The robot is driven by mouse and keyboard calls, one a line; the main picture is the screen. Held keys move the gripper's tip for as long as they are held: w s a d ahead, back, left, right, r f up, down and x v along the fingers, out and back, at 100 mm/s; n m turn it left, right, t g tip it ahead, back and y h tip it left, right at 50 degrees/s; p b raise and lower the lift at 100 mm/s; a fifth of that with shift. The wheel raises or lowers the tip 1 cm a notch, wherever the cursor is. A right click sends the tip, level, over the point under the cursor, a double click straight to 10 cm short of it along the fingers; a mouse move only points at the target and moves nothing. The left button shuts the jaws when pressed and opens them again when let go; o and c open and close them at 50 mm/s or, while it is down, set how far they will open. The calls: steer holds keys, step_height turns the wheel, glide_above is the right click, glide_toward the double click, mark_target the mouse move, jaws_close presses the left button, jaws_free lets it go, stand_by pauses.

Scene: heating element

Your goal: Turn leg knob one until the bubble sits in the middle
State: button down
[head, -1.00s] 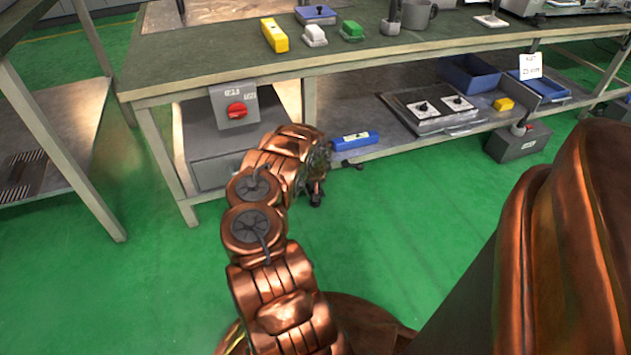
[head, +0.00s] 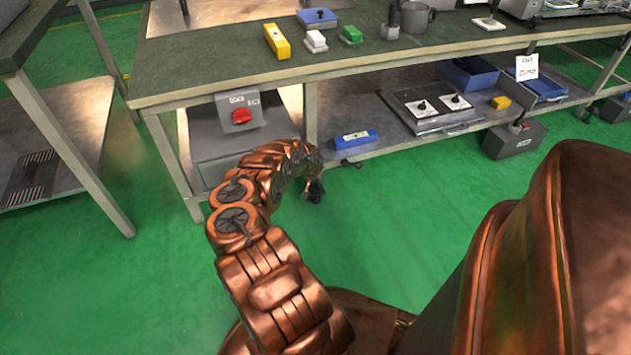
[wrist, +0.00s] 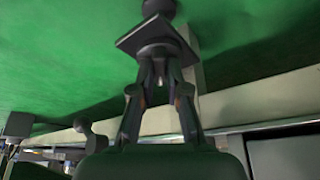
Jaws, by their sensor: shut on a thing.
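My gripper (head: 315,192) is low in front of the bench's lower shelf, mostly hidden behind my arm in the head view. In the wrist view, my gripper (wrist: 160,78) has its two fingers closed on a dark round knob (wrist: 157,50) under a square plate. I take this as leg knob one. A second dark knob (head: 350,163) sticks out at the shelf edge; a similar knob (wrist: 83,126) shows in the wrist view. A blue spirit level (head: 355,139) lies on the lower shelf just above the gripper. Its bubble is too small to read.
The bench leg (head: 172,165) and a grey box with a red switch (head: 240,116) stand left of my gripper. A hotplate unit (head: 432,107) and blue bins (head: 472,74) are on the shelf to the right. The green floor (head: 400,215) in front is clear.

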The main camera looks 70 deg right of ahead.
stand_by(0.3)
steer(key=c, duration=1.2)
jaws_free()
steer(key=shift+o, duration=0.2)
steer(key=shift+v, duration=0.85)
steer(key=v, duration=1)
steer(key=shift+a+r, duration=0.1)
